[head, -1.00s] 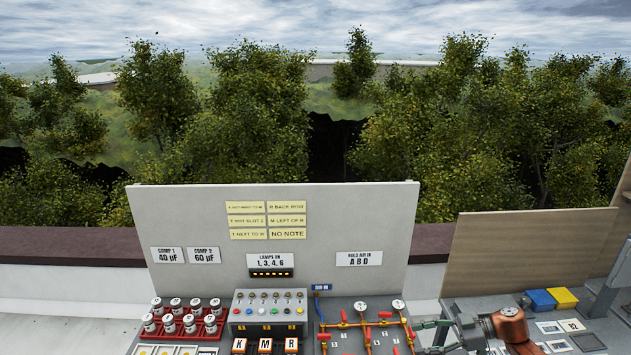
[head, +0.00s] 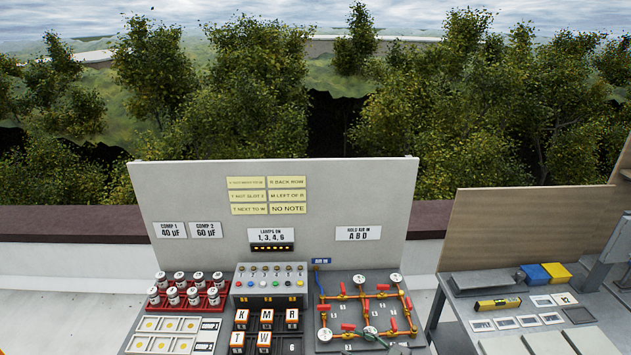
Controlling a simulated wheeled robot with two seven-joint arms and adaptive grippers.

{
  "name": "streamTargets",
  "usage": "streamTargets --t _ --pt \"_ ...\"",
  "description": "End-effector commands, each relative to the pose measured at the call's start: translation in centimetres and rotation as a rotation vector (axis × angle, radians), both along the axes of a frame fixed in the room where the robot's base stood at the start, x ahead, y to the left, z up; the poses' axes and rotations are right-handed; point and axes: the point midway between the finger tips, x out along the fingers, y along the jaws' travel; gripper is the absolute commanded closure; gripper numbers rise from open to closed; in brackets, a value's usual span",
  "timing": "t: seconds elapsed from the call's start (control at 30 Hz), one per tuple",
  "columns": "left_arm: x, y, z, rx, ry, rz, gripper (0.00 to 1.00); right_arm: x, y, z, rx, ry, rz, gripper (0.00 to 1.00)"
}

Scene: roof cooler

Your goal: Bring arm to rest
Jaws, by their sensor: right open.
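My right gripper (head: 386,343) shows only as a small grey-green part at the bottom edge, in front of the lower gauges of the pipe panel. Its jaws are open and I see nothing held in them. Most of the gripper and the rest of my right arm are below the picture or hard to make out. My left gripper is not in view. The pipe panel (head: 340,283) carries orange pipes, red valve handles and several round white gauges.
A red rack (head: 190,308) of white cylinders stands left of a lamp box (head: 268,290) and lettered orange-and-white blocks (head: 267,316). A grey upright board (head: 220,190) stands behind. At right, a table holds a yellow level (head: 497,304), cards, a blue box (head: 535,274) and a yellow box (head: 557,272).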

Motion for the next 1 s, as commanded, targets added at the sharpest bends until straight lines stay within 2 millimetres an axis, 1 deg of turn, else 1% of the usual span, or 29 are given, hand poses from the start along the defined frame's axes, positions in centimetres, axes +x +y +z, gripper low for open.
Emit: streamTargets --t 0.03,0.1,0.17,0.27,0.37,0.47,0.5,0.57,0.6,0.7,0.8,1.0 --pt "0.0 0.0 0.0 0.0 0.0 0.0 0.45 -1.0 1.1 -0.8 0.017 0.012 -0.068 0.45" --pt "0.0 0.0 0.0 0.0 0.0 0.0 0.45 -1.9 1.5 -1.6 0.016 0.033 -0.174 0.45" --pt "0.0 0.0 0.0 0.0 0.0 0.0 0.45 -2.8 1.2 -2.2 0.006 0.061 -0.264 0.45" --pt "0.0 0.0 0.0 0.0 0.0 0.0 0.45 -4.8 -0.4 -3.3 -0.023 0.129 -0.411 0.45" --pt "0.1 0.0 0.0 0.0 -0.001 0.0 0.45 -7.7 -3.2 -4.5 -0.072 0.222 -0.551 0.45" --pt "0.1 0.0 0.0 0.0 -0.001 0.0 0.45 -11.7 -6.9 -5.9 -0.134 0.339 -0.678 0.45" --pt "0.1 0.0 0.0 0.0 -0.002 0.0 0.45 -13.6 -8.5 -6.3 -0.162 0.391 -0.724 0.45" --pt "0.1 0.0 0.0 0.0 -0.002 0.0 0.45 -17.0 -11.0 -7.0 -0.207 0.475 -0.787 0.45" --pt "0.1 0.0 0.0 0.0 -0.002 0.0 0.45 -19.4 -12.6 -7.5 -0.237 0.532 -0.823 0.45" --pt "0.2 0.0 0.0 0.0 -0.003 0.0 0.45 -24.4 -15.6 -8.0 -0.299 0.648 -0.882 0.45" --pt "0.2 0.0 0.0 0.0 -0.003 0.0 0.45 -28.4 -17.6 -8.3 -0.345 0.733 -0.916 0.45" --pt "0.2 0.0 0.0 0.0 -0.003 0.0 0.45 -34.4 -20.0 -8.3 -0.406 0.86 -0.952 0.45"
